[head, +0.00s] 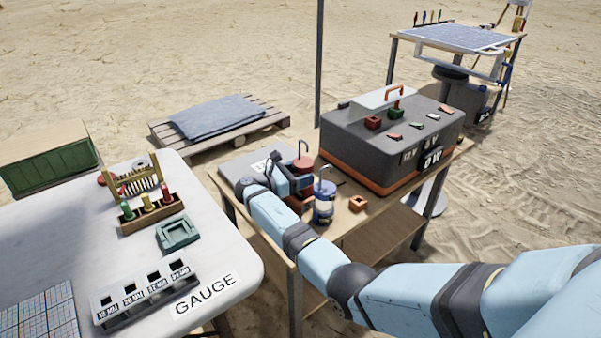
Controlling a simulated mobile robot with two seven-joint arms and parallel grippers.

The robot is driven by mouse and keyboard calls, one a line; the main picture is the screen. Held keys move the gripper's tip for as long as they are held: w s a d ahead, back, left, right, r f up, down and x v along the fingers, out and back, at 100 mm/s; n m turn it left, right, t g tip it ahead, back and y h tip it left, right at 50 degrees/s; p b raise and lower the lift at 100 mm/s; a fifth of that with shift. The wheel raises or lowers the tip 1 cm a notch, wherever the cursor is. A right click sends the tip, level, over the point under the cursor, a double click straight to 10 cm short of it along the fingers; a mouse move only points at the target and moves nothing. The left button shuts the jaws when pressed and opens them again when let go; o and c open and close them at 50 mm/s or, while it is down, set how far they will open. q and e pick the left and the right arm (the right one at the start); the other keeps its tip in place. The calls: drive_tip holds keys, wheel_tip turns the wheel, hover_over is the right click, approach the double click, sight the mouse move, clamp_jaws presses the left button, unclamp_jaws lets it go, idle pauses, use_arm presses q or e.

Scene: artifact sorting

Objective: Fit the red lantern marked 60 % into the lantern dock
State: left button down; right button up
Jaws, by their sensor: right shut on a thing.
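A red lantern (304,162) with a thin hook handle is at the wooden table, at the end of my right arm. My right gripper (299,184) is shut on it; the fingers and the lantern's lower part are largely hidden by the wrist. The 60 % mark cannot be read. A blue lantern (324,208) with a similar hook stands just right of and nearer than the gripper. I cannot tell for certain which thing is the lantern dock. My left gripper is not in view.
A large grey case (390,140) with small blocks on top fills the table's right side. A small orange square piece (358,203) lies in front of it. A white table (218,262) with gauge blocks stands left.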

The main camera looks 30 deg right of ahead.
drive_tip(key=shift+f+b, duration=0.35)
drive_tip(key=shift+f, duration=0.5)
drive_tip(key=o, duration=1.1)
